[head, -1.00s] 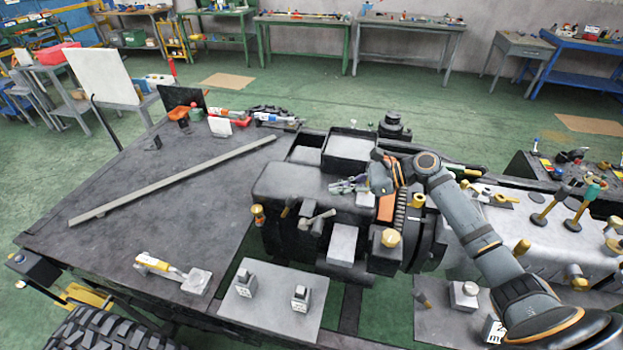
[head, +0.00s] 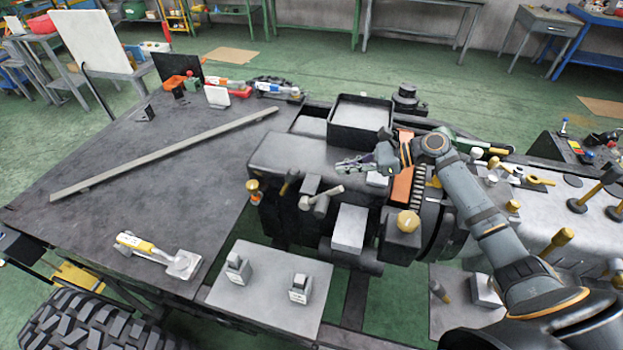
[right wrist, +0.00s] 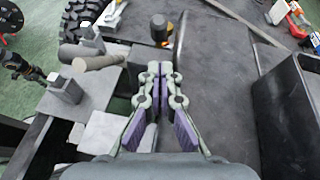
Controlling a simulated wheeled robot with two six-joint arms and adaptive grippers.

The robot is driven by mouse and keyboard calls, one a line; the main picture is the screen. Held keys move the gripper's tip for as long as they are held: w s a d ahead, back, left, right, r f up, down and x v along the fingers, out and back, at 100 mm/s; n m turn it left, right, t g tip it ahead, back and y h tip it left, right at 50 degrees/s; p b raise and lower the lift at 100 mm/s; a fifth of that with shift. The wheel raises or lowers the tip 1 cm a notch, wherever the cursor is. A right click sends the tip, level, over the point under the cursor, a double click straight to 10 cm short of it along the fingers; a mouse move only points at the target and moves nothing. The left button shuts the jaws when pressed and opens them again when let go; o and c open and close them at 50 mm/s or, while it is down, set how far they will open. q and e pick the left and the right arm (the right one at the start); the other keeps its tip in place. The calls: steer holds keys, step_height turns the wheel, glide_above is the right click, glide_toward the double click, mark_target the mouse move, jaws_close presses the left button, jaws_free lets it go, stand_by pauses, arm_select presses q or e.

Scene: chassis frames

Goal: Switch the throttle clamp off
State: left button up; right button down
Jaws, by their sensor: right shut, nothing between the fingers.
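My right gripper (head: 338,165) is shut and empty above the dark engine block (head: 285,160), its fingers pointing left in the head view. In the right wrist view its closed fingertips (right wrist: 160,68) are at the centre. A lever with a pale round handle (head: 326,196) stands on the engine's near side, in front of the gripper; it shows left of the fingers in the right wrist view (right wrist: 97,62). A brass-topped knob (head: 253,187) stands at the engine's left. No readable label shows which part is the throttle clamp. My left gripper is not in view.
An open black box (head: 360,118) rises behind the gripper. A large brass knob (head: 407,221) stands at the near right of the engine. A plate (head: 270,285) with two small switch blocks lies in front.

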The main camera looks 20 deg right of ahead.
mark_target(311, 180)
steer(key=shift+s+a+r, duration=0.15)
steer(key=shift+r, duration=0.05)
steer(key=p+x, duration=0.1)
steer(key=x, duration=0.8)
steer(key=shift+w+a+f+p, duration=0.25)
steer(key=shift+a+f+p, duration=0.05)
steer(key=shift+a, duration=0.05)
steer(key=shift+w+r, duration=0.1)
